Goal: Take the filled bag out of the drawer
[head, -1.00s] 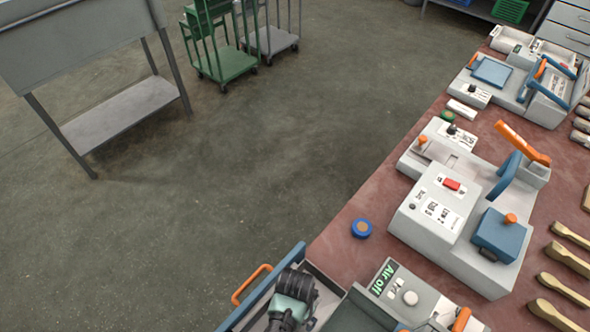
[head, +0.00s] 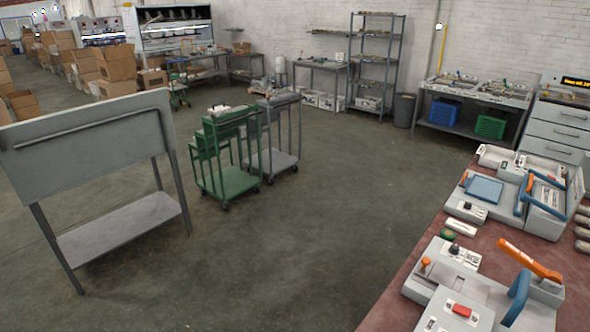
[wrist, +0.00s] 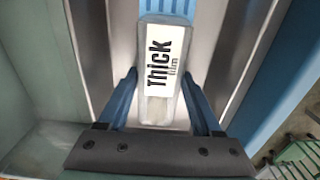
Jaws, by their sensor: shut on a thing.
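The bag (wrist: 160,75) shows in the wrist view as a pale grey, narrow packet with a white label reading "Thick film" and a ribbed blue end at the top. My gripper (wrist: 160,98) has its two blue fingers on either side of the bag and is shut on it. The drawer (wrist: 236,62) surrounds the bag, with grey metal inner walls on both sides and a blue panel on the right. How far the bag is above the drawer floor cannot be told. The head view shows neither the drawer nor my gripper.
A red-brown bench (head: 402,296) with grey presses and orange handles runs along the right. Green (head: 228,178) and grey carts and a grey stand (head: 120,222) are on the left. The concrete floor (head: 290,260) between is clear.

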